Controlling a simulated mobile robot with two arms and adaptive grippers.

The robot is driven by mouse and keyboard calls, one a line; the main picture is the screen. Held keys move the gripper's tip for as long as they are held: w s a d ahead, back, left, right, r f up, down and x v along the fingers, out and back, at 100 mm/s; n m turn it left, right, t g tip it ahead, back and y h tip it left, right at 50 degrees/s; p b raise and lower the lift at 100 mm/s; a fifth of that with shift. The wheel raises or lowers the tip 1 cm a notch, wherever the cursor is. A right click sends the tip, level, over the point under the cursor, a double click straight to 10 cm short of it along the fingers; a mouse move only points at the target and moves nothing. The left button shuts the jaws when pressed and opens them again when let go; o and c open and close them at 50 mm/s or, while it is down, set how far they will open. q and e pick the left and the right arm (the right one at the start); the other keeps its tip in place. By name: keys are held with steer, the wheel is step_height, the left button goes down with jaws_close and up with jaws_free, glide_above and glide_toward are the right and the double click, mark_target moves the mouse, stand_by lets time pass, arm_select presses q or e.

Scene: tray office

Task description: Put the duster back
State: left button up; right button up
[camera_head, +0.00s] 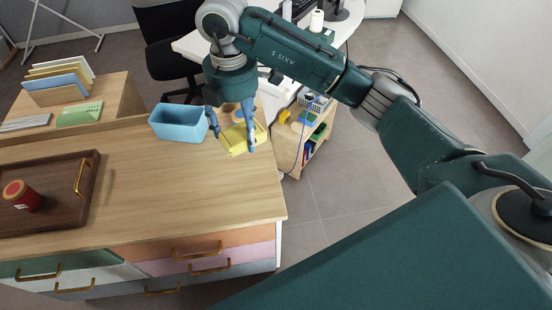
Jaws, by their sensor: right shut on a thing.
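The duster, a yellow folded cloth (236,141), is at the back right edge of the wooden cabinet top. My right gripper (233,139) points down over it, with its blue fingers on either side, and is shut on it. I cannot tell whether the cloth still touches the top. A light blue open bin (178,126) stands just left of the gripper. My left gripper is not in view.
A dark wooden tray (95,205) with a red can (22,195) lies on the left of the cabinet top (190,190). The middle of the top is clear. A low shelf (309,140) with small items stands beyond the right edge. Folders (60,80) stand behind left.

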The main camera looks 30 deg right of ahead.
steer(key=f, duration=0.3)
steer(key=shift+s+a+f, duration=0.15)
steer(key=shift+s+a, duration=0.05)
steer(key=shift+s, duration=0.15)
step_height(320, 180, down, 4)
steer(key=p, duration=0.1)
glide_above(247, 182)
step_height(247, 182, down, 7)
steer(key=shift+d+f, duration=0.1)
steer(key=shift+f, duration=0.3)
step_height(247, 182, down, 3)
steer(key=shift+f+p, duration=0.2)
steer(key=shift+p, duration=0.1)
steer(key=shift+f, duration=0.5)
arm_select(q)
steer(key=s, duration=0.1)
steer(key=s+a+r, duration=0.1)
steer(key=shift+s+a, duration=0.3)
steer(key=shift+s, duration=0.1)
arm_select(e)
steer(key=o, duration=1)
steer(key=shift+f, duration=0.15)
